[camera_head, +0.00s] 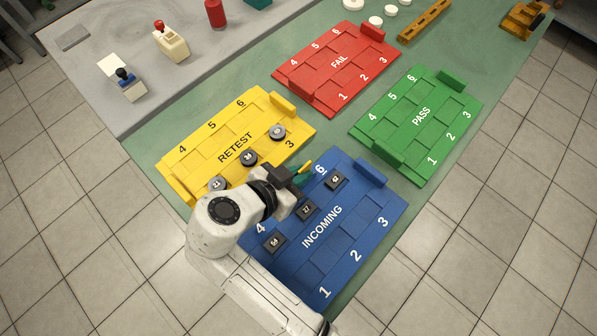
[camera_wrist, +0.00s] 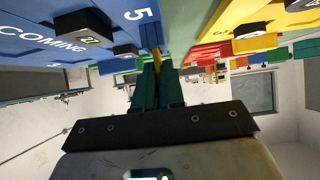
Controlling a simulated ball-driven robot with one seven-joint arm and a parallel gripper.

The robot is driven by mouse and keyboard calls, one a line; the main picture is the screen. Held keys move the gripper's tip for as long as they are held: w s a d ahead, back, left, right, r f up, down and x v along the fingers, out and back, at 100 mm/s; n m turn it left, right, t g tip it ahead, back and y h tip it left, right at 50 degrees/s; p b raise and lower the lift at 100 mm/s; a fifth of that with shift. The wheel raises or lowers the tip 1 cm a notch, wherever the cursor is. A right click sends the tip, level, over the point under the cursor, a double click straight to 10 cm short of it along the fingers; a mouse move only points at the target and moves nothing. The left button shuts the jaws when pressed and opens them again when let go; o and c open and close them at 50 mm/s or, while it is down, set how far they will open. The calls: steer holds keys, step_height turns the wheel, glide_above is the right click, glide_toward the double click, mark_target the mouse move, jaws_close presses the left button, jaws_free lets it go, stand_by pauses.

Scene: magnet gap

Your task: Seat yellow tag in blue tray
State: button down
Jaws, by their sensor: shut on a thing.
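The blue tray (camera_head: 342,255), lettered INCOMING, lies at the front of the green mat. Three dark square blocks with white numbers sit in its upper-left row: 56 (camera_head: 275,242), 27 (camera_head: 307,209) and 42 (camera_head: 336,180). My gripper (camera_head: 302,174) has teal fingers and is over the tray's upper-left edge, near the number 6. The fingers are shut on a small yellow tag (camera_head: 306,166). In the wrist view the tag (camera_wrist: 157,62) shows as a thin yellow strip between the fingertips, with the blue tray (camera_wrist: 70,20) at the left. Most of the tag is hidden.
The yellow RETEST tray (camera_head: 205,150) lies close left, with three round grey pieces along its near side. The red FAIL tray (camera_head: 320,65) and the green PASS tray (camera_head: 400,110) stand further back. White discs (camera_head: 376,21) and a grey bench with switches are behind.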

steer(key=shift+f+b, duration=0.3)
steer(key=shift+f, duration=0.1)
steer(key=c, duration=1.2)
jaws_free()
steer(key=shift+o, duration=0.2)
steer(key=v, duration=1.1)
steer(key=shift+w, duration=0.1)
